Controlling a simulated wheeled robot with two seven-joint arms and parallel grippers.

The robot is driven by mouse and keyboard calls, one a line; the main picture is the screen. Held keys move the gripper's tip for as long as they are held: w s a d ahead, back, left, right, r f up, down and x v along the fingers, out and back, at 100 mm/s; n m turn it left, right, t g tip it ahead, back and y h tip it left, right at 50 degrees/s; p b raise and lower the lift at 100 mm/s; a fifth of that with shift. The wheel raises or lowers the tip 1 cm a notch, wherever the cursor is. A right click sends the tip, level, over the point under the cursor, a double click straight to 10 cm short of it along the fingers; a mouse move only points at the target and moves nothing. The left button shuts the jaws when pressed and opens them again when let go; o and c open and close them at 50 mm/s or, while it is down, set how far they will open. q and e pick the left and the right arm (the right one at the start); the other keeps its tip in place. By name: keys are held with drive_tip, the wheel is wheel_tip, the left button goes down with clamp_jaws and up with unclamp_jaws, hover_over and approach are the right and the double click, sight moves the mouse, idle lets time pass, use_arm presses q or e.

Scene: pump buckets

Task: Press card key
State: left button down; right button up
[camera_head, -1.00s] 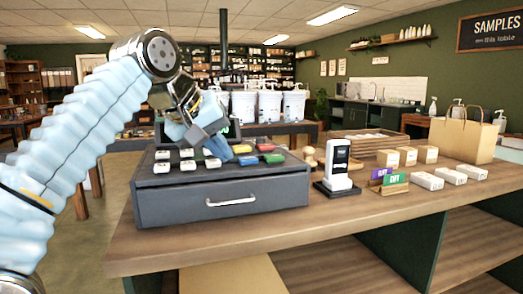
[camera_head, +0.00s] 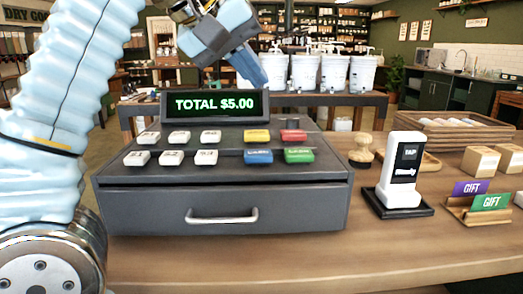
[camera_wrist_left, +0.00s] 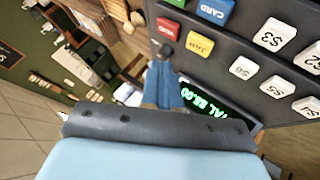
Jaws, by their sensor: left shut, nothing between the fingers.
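The blue card key (camera_head: 258,157) is in the front row of keys on the dark cash register (camera_head: 222,212), left of a green key (camera_head: 299,155) and in front of a yellow key (camera_head: 256,136). In the left wrist view the blue key (camera_wrist_left: 214,10) is at the top edge and reads CARD. My left gripper (camera_head: 252,74) is shut and empty, with its blue fingers above the register's right side, clear of the keys. The fingers also show in the left wrist view (camera_wrist_left: 165,75). The display (camera_head: 215,104) reads TOTAL $5.00. My right gripper is not in view.
A red key (camera_head: 293,136) and several white keys (camera_head: 179,137) share the panel. A white card reader (camera_head: 401,170), a wooden stamp (camera_head: 361,150) and gift cards (camera_head: 478,195) stand to the right. The wooden counter (camera_head: 330,262) is clear in front of the register.

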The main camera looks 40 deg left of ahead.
use_arm(q)
drive_tip(key=b, duration=0.1)
hover_over(252, 154)
wheel_tip(252, 154, down, 7)
drive_tip(key=shift+f, duration=0.1)
drive_tip(key=shift+f+b, duration=0.75)
idle(1.6)
drive_tip(key=shift+f, duration=0.45)
drive_tip(key=shift+f+b, duration=0.5)
drive_tip(key=shift+b, duration=0.15)
idle(0.4)
drive_tip(key=shift+r, duration=0.1)
drive_tip(key=shift+r+p, duration=0.9)
drive_tip(key=shift+p, duration=0.15)
